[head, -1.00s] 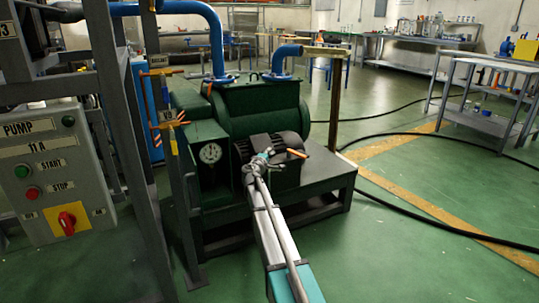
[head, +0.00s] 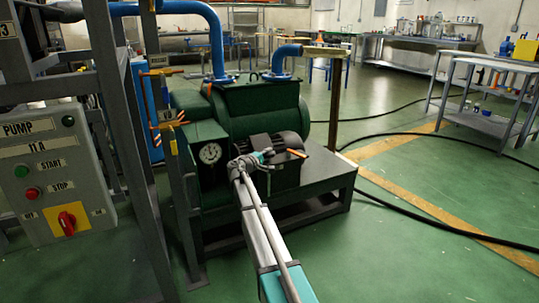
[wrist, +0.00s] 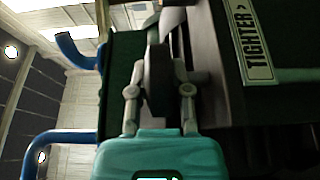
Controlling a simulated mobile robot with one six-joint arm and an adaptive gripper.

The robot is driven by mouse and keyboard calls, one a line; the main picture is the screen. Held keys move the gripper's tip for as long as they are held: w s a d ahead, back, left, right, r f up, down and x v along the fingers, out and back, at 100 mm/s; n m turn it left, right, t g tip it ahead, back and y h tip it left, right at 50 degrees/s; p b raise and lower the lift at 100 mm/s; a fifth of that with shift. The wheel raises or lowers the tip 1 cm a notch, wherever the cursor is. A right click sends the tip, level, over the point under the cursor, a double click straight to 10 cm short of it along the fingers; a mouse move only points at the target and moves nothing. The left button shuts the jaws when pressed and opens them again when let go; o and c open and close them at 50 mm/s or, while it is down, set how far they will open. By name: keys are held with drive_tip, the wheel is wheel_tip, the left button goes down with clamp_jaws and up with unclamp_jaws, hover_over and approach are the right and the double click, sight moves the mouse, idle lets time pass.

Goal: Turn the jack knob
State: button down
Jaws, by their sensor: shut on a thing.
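My gripper (wrist: 159,92) is shut on a dark knob (wrist: 158,72) in the wrist view, with one finger on each side of it. A white label reading "TIGHTER >" (wrist: 252,40) sits on the dark surface to the right of the knob. In the head view my gripper (head: 270,153) is at the front of the dark motor (head: 292,142) on the green pump unit (head: 262,103). The knob is too small and dark to make out in the head view.
An orange rod (head: 297,153) shows just right of my gripper. The pump's dark base (head: 325,187) lies below. The green floor to the right is open, crossed by black hoses.

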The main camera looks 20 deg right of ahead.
drive_tip(key=c, duration=0.6)
unclamp_jaws()
drive_tip(key=shift+o, duration=0.2)
drive_tip(key=shift+a, duration=0.1)
drive_tip(key=v, duration=1.1)
drive_tip(key=shift+s+a, duration=0.2)
drive_tip(key=shift+a, duration=0.15)
